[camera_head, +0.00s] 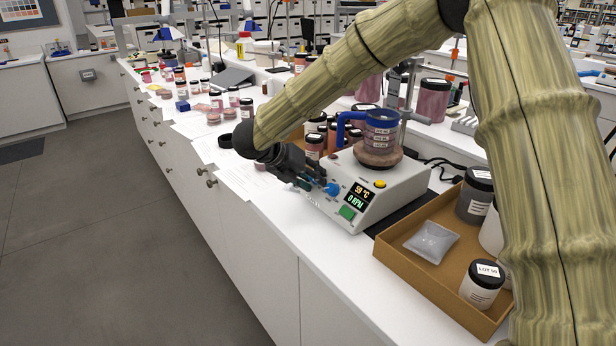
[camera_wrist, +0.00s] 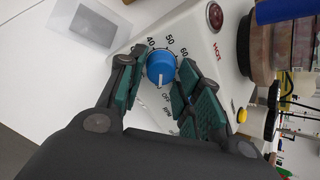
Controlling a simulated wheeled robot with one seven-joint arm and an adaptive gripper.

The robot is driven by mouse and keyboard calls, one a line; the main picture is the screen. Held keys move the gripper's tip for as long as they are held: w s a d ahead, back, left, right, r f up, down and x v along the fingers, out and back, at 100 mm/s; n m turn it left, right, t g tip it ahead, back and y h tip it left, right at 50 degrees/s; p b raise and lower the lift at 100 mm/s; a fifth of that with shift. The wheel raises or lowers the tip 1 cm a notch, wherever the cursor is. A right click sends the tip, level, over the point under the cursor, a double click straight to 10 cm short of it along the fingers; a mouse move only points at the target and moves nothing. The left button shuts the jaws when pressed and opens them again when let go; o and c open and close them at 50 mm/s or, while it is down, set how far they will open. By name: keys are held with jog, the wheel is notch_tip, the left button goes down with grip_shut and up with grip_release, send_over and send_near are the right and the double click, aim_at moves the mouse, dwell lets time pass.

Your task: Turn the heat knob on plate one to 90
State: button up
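The hotplate (camera_head: 352,221) is a white box on the bench with a lit display (camera_head: 355,197) that appears to read 59 °C and 0 RPM. A blue knob (camera_head: 332,189) is on its near face; in the wrist view the knob (camera_wrist: 161,68) has a white mark pointing down the picture, roughly towards OFF. The figures 40, 50 and 60 show around it; other dial marks are hidden behind my right finger. My gripper (camera_head: 316,186) is at the knob, its fingers (camera_wrist: 161,60) apart on either side of it, with small gaps showing.
A blue-handled jar (camera_head: 381,127) stands on the hotplate top. A yellow button (camera_head: 379,184) and a green switch (camera_head: 347,213) are nearby. A cardboard tray (camera_head: 425,280) with jars and a pouch lies to the right. Papers (camera_head: 245,180) lie to the left.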

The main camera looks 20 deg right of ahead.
jog(key=shift+o, duration=0.5)
jog(key=shift+w+r, duration=0.1)
jog(key=shift+r, duration=0.05)
jog(key=shift+a+r, duration=0.15)
jog(key=shift+r, duration=0.05)
jog(key=shift+a+r, duration=0.2)
jog(key=shift+r, duration=0.05)
jog(key=v, duration=1.1)
jog(key=shift+a+f, duration=0.1)
